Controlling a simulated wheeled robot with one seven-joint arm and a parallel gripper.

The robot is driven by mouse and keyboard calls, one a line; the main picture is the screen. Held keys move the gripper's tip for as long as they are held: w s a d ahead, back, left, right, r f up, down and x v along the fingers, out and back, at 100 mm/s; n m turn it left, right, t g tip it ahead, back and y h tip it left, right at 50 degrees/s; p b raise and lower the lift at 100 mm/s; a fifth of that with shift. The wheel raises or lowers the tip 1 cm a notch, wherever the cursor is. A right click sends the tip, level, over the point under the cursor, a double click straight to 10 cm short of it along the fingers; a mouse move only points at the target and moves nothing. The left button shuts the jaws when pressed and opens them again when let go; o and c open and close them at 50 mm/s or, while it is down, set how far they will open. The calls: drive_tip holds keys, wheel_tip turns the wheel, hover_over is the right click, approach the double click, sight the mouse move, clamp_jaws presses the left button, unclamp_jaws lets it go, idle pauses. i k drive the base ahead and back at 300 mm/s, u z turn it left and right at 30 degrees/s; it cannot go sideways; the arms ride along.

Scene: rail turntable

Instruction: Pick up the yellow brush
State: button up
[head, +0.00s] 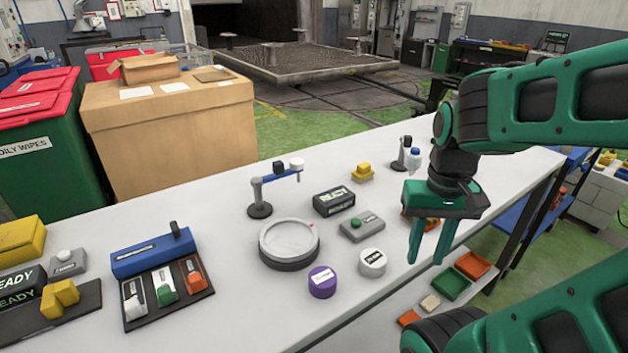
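A small yellow object (362,173), which looks like the yellow brush, sits on the white table (215,290) toward its far edge. Its bristles are too small to make out. My gripper (426,261) points down over the right side of the table, to the right of and nearer than the yellow object. Its two green fingers are apart with nothing visible between them. An orange item (407,224) is partly hidden behind the fingers.
Near the yellow object stand a black display box (334,200), a grey button box (361,227) and a small stand with a blue-capped bottle (414,158). A round grey turntable (289,241), a purple puck (322,282) and a white puck (372,262) lie nearer.

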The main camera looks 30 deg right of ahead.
sight(363, 174)
drive_tip(key=u, duration=2.05)
drive_tip(key=k, duration=1.55)
drive_tip(key=z, duration=1.85)
drive_tip(key=i, duration=1)
drive_tip(key=z, duration=0.05)
